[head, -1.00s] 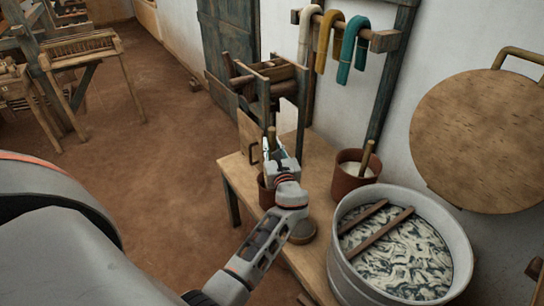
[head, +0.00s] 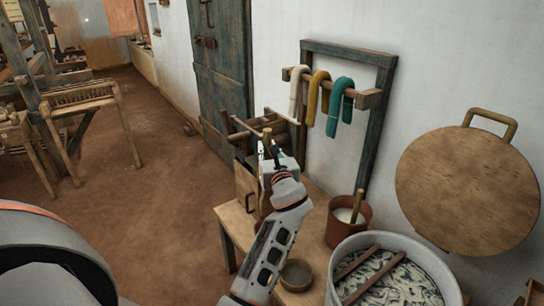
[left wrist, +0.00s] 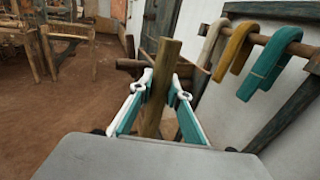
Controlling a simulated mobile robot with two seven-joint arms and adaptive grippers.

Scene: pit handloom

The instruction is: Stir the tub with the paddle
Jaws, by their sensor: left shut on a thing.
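My left gripper (head: 271,163) is shut on an upright wooden stick, the paddle's handle (head: 267,136), above the wooden bench. In the left wrist view the squared handle (left wrist: 158,85) stands between the two fingers, and its lower part is hidden behind the gripper body. The grey round tub (head: 428,260) is at the bottom right in the head view, well apart from my gripper and cut off by the frame edge. It holds pale and dark marbled contents, with two wooden slats across the top. My right gripper is not in view.
A reddish pot (head: 341,234) with white contents and a stick stands on the bench (head: 232,232), beside a small round dish (head: 297,272). Yarn hanks hang from a rail (head: 368,99). A round wooden lid (head: 468,188) is on the wall. Open floor lies left.

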